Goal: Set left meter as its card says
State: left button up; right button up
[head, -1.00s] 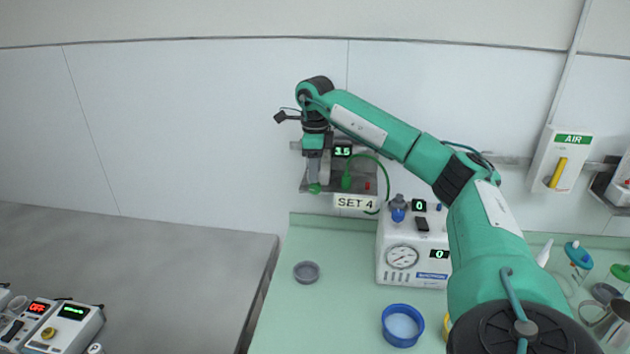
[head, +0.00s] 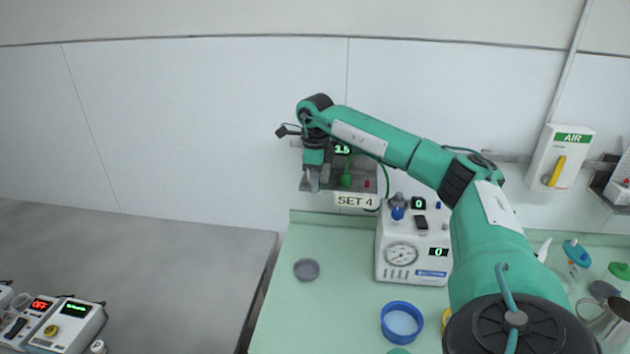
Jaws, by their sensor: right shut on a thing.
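The left meter (head: 357,182) is a dark wall-mounted unit on the rail, with a green-lit display (head: 342,150) partly covered by my arm. The display seems to read 3.5. Its card (head: 355,201) says SET 4. A green fitting (head: 346,180) and a green hose are at its middle. My right gripper (head: 314,186) points down at the meter's left end and is shut on its knob, which the fingers hide. My left gripper is out of view.
A white device (head: 395,273) with a gauge and displays reading 0 stands on the green counter (head: 300,325). A blue-rimmed dish (head: 402,309) and a grey dish (head: 306,269) lie there. An AIR box (head: 559,160) hangs at right. Bottles crowd the counter's right side.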

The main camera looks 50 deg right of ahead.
jog(key=shift+a+g+p, duration=0.2)
jog(key=shift+g+p, duration=0.1)
jog(key=shift+p, duration=0.6)
jog(key=shift+w+g+h+p, duration=0.1)
jog(key=shift+g+h+p, duration=0.3)
jog(key=shift+p, duration=0.05)
jog(key=shift+f, duration=0.2)
jog(key=o, duration=0.9)
jog(key=shift+a, duration=0.1)
jog(key=shift+c, duration=0.2)
jog(key=shift+r, duration=0.2)
jog(key=r, duration=0.1)
jog(key=r+b, duration=0.1)
jog(key=r, duration=0.2)
jog(key=shift+w+a+r+b, duration=0.1)
jog(key=shift+w+a+b, duration=0.05)
jog(key=shift+w+b, duration=0.2)
notch_tip(320, 180, up, 9)
jog(key=p, duration=0.1)
jog(key=shift+w+a+r, duration=0.2)
jog(key=shift+w+a, duration=0.2)
jog(key=shift+a, duration=0.05)
